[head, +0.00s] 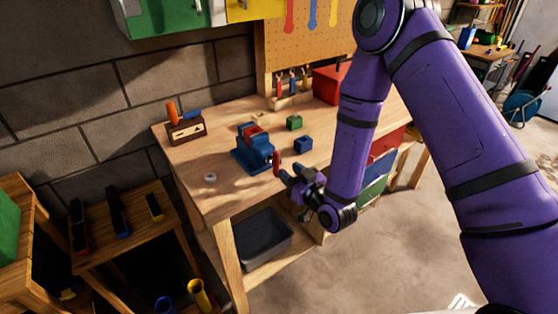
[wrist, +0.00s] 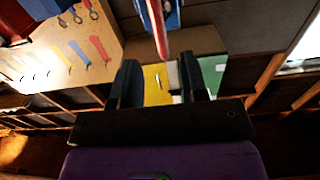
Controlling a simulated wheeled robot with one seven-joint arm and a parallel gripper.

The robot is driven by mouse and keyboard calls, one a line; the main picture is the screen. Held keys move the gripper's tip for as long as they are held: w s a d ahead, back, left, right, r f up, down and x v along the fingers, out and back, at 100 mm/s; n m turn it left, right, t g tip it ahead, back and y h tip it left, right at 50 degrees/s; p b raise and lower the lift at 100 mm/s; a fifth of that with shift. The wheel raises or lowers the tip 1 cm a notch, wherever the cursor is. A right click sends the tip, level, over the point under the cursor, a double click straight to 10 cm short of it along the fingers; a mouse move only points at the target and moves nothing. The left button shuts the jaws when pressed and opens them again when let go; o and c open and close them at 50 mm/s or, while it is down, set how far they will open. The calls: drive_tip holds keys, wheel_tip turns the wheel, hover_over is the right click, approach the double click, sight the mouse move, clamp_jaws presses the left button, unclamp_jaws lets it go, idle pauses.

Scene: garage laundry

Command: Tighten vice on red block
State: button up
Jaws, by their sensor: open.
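The blue vice (head: 254,153) stands on the workbench near its left front. A red block (head: 251,131) shows at the top of the vice, between its jaws; whether it is clamped firmly cannot be told. The vice's red handle (head: 277,162) stands roughly upright at its front. My gripper (head: 288,176) is just in front of the handle. In the wrist view my gripper (wrist: 160,78) is open, with nothing between its two dark fingers. The red handle (wrist: 159,30) lies beyond the fingertips, roughly centred, with part of the blue vice (wrist: 174,14) behind it.
On the workbench (head: 222,185), a green block (head: 294,122) and a blue block (head: 303,145) lie right of the vice. A wooden box (head: 187,130) and a pale ring (head: 210,177) are to its left. A red toolbox (head: 328,85) stands at the back.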

sight(279, 162)
drive_tip(key=x, duration=0.7)
drive_tip(key=shift+c, duration=0.2)
clamp_jaws()
